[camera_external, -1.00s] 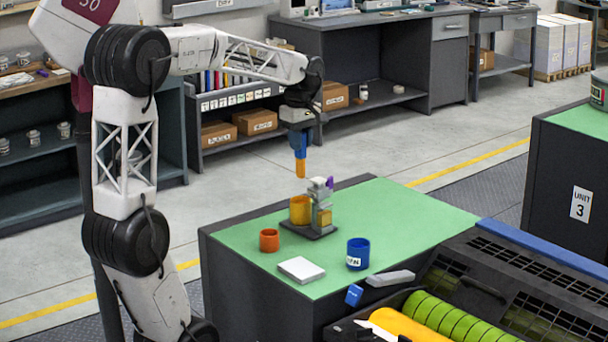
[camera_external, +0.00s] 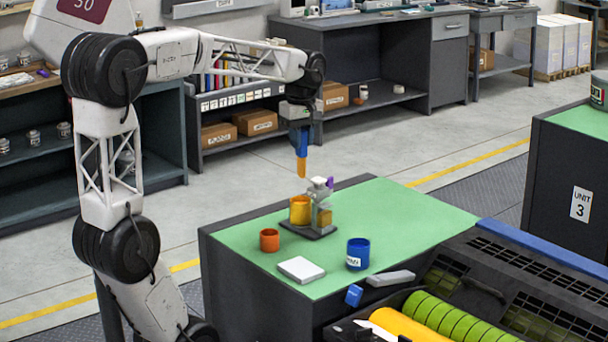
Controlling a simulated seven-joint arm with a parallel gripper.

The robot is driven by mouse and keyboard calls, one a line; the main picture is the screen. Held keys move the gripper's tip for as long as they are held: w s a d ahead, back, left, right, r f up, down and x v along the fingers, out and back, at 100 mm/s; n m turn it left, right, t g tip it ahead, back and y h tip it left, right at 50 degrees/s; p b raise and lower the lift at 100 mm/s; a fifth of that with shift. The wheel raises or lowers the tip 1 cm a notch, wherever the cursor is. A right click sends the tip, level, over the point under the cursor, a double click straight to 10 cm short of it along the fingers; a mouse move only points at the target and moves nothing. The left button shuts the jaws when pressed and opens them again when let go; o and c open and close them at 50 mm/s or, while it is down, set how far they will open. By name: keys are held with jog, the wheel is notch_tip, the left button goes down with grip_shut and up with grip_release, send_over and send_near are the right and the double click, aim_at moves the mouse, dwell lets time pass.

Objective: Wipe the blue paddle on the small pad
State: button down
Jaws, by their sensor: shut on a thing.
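My gripper (camera_external: 299,127) is shut on the blue paddle (camera_external: 300,140), which hangs upright above the far side of the green-topped bench (camera_external: 400,221). The paddle's lower end is orange-yellow. It is in the air, apart from the things below. The small pad, a flat white square (camera_external: 301,268), lies on the bench near its front left edge, below the paddle in the picture. The gripper's fingertips are small and partly hidden at this distance.
A yellow cup (camera_external: 299,212) stands beside a grey stand (camera_external: 321,209), below the paddle in the picture. An orange cup (camera_external: 269,240) and a blue cup (camera_external: 357,254) flank the pad. A grey block (camera_external: 390,278) and blue block (camera_external: 354,295) lie at the front edge.

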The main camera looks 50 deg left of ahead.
jog(key=s+d+f+m, duration=0.9)
jog(key=s+d+m, duration=0.3)
jog(key=m, duration=0.3)
jog(key=shift+s+m, duration=0.4)
jog(key=shift+f, duration=0.15)
jog(key=shift+f, duration=2.1)
jog(key=shift+f, duration=0.6)
jog(key=shift+d, duration=0.2)
jog(key=shift+d+r, duration=0.1)
jog(key=shift+d, duration=0.6)
